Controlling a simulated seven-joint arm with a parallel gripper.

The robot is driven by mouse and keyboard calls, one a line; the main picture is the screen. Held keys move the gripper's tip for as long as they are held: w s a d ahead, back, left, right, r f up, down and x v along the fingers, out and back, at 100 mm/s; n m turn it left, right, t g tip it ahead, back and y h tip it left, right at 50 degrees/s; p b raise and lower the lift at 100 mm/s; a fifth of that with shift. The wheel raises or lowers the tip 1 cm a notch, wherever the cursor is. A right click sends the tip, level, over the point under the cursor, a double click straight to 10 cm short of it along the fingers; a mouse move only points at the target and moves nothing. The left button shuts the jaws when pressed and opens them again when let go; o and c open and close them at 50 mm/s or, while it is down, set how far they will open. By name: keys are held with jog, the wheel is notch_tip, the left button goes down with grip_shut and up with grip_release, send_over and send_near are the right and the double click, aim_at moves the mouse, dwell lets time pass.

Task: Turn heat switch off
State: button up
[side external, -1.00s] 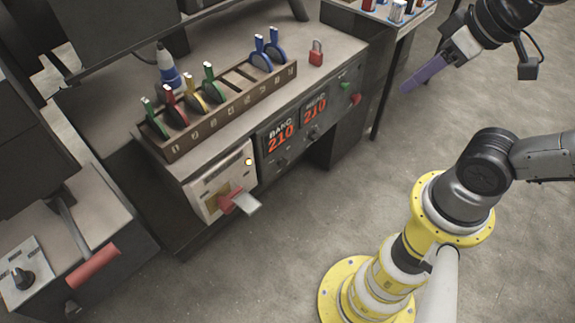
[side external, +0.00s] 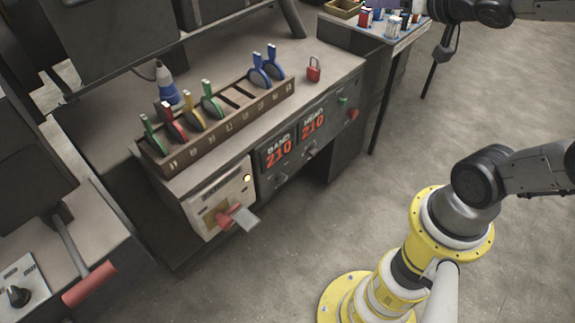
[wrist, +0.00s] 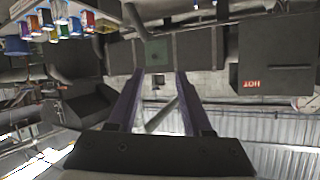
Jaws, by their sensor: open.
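A white switch panel (side external: 208,209) with a red-and-grey lever (side external: 230,217) is on the front left of the workbench in the side external view. The lever sticks out from the panel, and a small yellow light (side external: 247,178) glows at the panel's upper right. I cannot read the label. Small dark knobs sit below two displays (side external: 279,153) that read 210. My gripper (wrist: 163,76) shows in the wrist view with its two purple fingers apart and nothing between them. In the side external view its fingers cannot be seen; only my wrist shows at the top right, well away from the panel.
A wooden rack (side external: 222,124) holds several coloured tools on the bench, with a red padlock (side external: 314,70) beside it. A side table (side external: 385,33) carries small coloured items. A red-handled lever (side external: 90,284) is at lower left. Open floor lies before the bench.

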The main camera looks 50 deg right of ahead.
aim_at(282, 179)
jog(key=w+a+f+t+y, duration=0.1)
jog(key=a+f+t+y, duration=0.1)
jog(key=a+f+y, duration=0.5)
notch_tip(282, 179, down, 45)
jog(key=a+y, duration=0.2)
jog(key=x, duration=1.3)
jog(key=shift+w+f, duration=0.2)
jog(key=shift+w, duration=0.2)
grip_shut()
